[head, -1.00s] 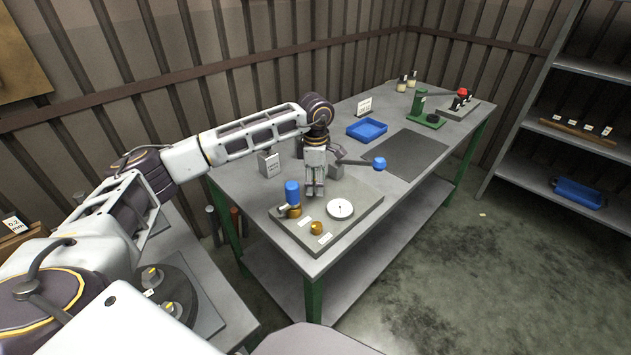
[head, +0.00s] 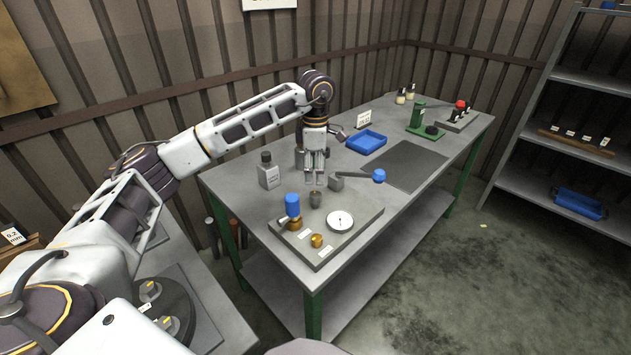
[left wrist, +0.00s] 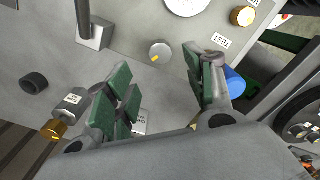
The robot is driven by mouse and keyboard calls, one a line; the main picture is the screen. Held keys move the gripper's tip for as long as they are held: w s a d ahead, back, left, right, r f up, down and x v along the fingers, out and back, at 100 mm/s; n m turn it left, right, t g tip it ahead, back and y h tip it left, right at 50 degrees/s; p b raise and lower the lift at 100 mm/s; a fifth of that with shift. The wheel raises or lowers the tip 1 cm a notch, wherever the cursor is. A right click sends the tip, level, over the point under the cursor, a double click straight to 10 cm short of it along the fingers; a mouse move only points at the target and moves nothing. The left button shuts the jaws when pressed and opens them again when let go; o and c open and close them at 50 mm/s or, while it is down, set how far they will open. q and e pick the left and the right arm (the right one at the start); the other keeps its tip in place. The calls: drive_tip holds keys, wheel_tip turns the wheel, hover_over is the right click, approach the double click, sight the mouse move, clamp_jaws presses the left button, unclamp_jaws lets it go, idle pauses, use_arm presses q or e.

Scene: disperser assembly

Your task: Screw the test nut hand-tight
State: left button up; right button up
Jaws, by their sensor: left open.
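The test nut appears to be the small grey round piece (head: 315,200) on the grey test plate (head: 352,228), behind the dial gauge. In the left wrist view this grey round top with a yellow mark (left wrist: 160,53) lies between and beyond the fingers, with a "TEST" label (left wrist: 218,40) to its right. My left gripper (head: 315,182) points down, open and empty, above and slightly behind the piece, apart from it. The green finger pads also show in the left wrist view (left wrist: 162,92). I cannot tell how tightly the nut sits. My right gripper is not in view.
A blue-topped cylinder (head: 292,205), brass knob (head: 317,241) and dial gauge (head: 340,221) are on the plate. A blue-ended lever (head: 378,176) stands close right of the gripper. A grey bottle (head: 269,172) is at left. A blue tray (head: 366,142) and dark mat (head: 408,163) are farther back.

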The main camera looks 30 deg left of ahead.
use_arm(q)
drive_tip(key=shift+r, duration=1.6)
